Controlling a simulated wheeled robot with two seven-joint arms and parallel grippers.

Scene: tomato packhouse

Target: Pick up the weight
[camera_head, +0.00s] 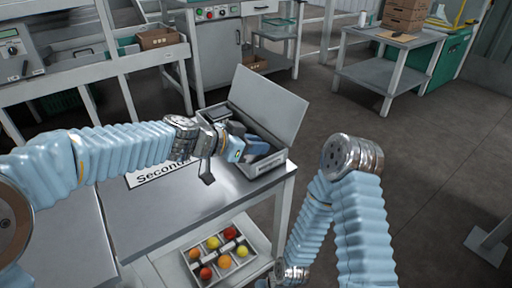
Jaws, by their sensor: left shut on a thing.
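An open grey case (272,166) with its lid raised (268,103) stands at the right end of the grey table. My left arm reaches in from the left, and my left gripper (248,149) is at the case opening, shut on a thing. The weight itself is mostly hidden by the gripper and too small to make out clearly. My right arm bends down at the lower right; its wrist (290,272) is low beside the table, and its jaws are too small and cut off to read.
A white sign reading "Secon..." (157,175) is partly covered by my left arm. A tray (245,271) of several red, orange and yellow tomatoes is below the table's front edge. Another table (385,76) stands at the back right.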

